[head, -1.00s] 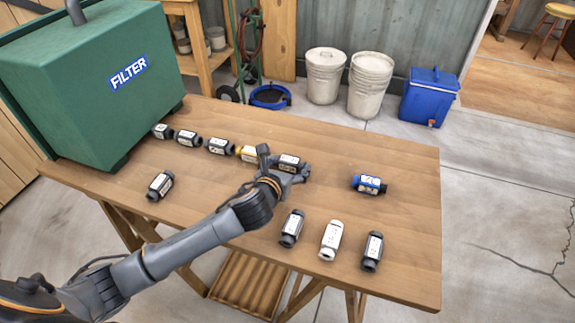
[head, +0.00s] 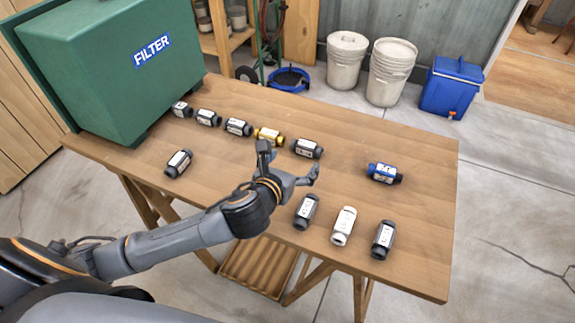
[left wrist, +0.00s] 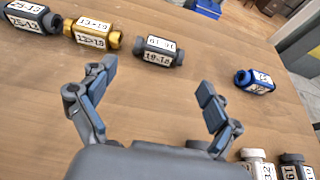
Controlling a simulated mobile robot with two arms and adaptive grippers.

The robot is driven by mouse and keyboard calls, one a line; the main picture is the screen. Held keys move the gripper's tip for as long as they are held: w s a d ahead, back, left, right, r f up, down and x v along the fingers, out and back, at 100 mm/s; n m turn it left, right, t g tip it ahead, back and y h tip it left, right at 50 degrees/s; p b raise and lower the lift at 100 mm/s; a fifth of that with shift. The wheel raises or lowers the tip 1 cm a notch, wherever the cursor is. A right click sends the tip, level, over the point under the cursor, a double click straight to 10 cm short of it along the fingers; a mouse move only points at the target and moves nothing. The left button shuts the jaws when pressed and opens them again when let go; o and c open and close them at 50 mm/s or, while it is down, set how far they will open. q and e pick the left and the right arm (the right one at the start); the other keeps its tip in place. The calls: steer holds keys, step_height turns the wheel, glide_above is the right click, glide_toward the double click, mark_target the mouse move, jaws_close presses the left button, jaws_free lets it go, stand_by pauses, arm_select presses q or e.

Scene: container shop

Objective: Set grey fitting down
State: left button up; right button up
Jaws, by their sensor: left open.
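The grey fitting (head: 307,148), dark with a white label, lies on the wooden table at the right end of a row, just right of the gold fitting (head: 269,136). In the left wrist view the grey fitting (left wrist: 159,50) lies beyond the fingertips, its label facing up. My left gripper (head: 289,164) is open and empty on the near side of the grey fitting, apart from it. In the left wrist view the open fingers (left wrist: 157,80) show bare table between them. My right gripper is not in view.
Several dark fittings (head: 237,127) continue the row leftward to the green filter box (head: 110,75). A blue fitting (head: 384,173) lies to the right. A white fitting (head: 343,225) lies between two dark ones near the front edge. Another dark fitting (head: 178,163) lies front left.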

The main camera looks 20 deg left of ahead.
arm_select(q)
steer(key=shift+v, duration=1.8)
